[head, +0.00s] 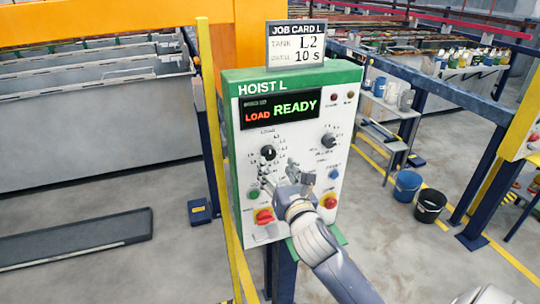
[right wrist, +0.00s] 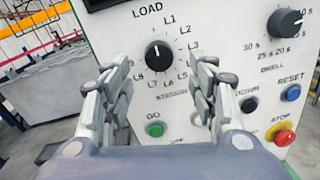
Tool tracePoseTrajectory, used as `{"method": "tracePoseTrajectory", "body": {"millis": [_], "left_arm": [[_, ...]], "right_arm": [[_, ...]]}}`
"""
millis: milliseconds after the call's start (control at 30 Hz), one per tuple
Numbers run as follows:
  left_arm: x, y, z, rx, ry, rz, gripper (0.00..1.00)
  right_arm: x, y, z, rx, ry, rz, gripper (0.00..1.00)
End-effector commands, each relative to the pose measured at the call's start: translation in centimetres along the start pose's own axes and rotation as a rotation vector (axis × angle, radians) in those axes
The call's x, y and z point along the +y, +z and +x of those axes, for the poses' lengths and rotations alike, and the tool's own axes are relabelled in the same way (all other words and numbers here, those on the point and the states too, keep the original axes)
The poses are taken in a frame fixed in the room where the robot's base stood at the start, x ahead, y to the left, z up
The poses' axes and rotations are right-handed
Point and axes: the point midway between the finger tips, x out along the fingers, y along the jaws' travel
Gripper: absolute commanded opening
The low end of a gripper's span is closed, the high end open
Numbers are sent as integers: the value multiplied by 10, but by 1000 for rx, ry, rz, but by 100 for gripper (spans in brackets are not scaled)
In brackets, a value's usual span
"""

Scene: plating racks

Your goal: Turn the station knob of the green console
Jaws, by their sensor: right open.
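The green-framed console (head: 233,160) marked HOIST L stands upright in the middle of the head view. Its display (head: 279,110) reads LOAD READY. The black station knob (head: 268,153) is on the left of the white panel. In the right wrist view, the station knob (right wrist: 159,56) has its white mark pointing up toward LOAD, with L1, L2, L3 and others around it. My right gripper (head: 283,180) is open in front of the panel. In the right wrist view, its fingers (right wrist: 165,75) stand left and right of the knob, apart from it. My left gripper is not in view.
The job card (head: 296,47) above reads TANK L2, 10 s. A dwell knob (right wrist: 285,22), green GO button (right wrist: 155,129), blue RESET button (right wrist: 291,93) and red STOP button (right wrist: 284,138) are on the panel. A yellow post (head: 210,120) stands close left.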

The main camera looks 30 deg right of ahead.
Motion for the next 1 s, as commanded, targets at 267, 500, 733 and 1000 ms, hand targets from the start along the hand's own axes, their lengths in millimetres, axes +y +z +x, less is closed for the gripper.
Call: {"method": "tracePoseTrajectory", "body": {"millis": [267,500,733,1000], "left_arm": [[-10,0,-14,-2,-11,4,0],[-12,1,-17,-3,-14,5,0],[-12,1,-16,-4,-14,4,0],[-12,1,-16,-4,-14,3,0]], "right_arm": [[0,2,40,0,-1,3,53],[0,0,54,1,0,2,53],[0,-1,55,1,1,2,53],[0,-1,55,1,1,2,9]]}}
